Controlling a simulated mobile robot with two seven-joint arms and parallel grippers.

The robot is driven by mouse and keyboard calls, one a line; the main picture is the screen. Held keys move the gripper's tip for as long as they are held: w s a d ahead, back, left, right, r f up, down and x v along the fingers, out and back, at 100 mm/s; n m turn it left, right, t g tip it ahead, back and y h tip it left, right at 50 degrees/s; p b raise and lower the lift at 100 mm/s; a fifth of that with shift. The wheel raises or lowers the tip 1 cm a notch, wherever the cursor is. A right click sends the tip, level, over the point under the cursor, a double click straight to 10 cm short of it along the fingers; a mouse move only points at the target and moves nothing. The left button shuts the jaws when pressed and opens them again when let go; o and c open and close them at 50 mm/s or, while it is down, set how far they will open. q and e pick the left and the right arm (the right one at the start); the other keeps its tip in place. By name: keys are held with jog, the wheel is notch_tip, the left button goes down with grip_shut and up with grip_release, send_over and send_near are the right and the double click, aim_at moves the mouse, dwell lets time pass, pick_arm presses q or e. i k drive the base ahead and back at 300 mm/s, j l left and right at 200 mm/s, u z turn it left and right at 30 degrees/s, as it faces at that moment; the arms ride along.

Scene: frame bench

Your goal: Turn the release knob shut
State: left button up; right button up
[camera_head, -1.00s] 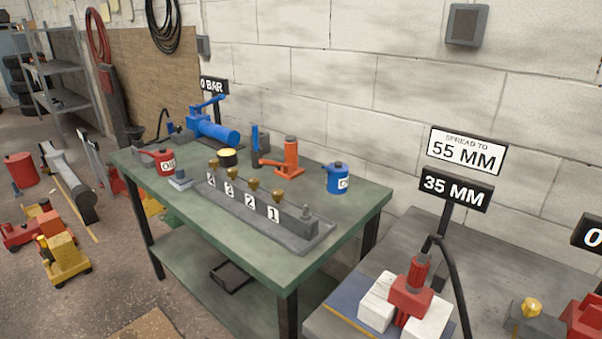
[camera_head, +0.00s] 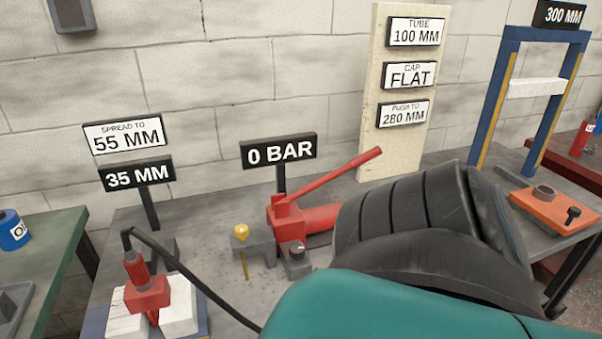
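A red hand pump (camera_head: 290,222) with a long raised lever (camera_head: 335,174) stands on the grey bench. At its front is a small dark round knob on a grey block (camera_head: 297,254), which looks like the release knob; how far it is turned cannot be told. A yellow ball-topped fitting (camera_head: 241,231) stands on a grey bracket left of the pump. A black sign (camera_head: 279,151) behind the pump reads 0 BAR. Teal and dark ribbed parts of my own arm cover the lower right of the view. Neither gripper shows.
A red spreader (camera_head: 146,290) between white blocks (camera_head: 179,309) stands front left, with a black hose (camera_head: 190,272) running right. Signs (camera_head: 136,174) behind it read 35 MM and 55 MM. A blue frame (camera_head: 497,95) and an orange plate (camera_head: 555,207) are at right.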

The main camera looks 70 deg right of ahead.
aim_at(296, 250)
jog(key=k+z, duration=0.1)
jog(key=z, duration=0.75)
jog(key=k+z, duration=0.15)
jog(key=z, duration=0.3)
jog(key=l+z, duration=0.15)
jog(key=z, duration=0.25)
jog(key=k+l+z, duration=0.1)
jog(key=z, duration=0.35)
jog(key=i+l, duration=0.1)
jog(key=i+l+u, duration=0.1)
jog(key=l+u, duration=0.5)
jog(key=i+j, duration=0.05)
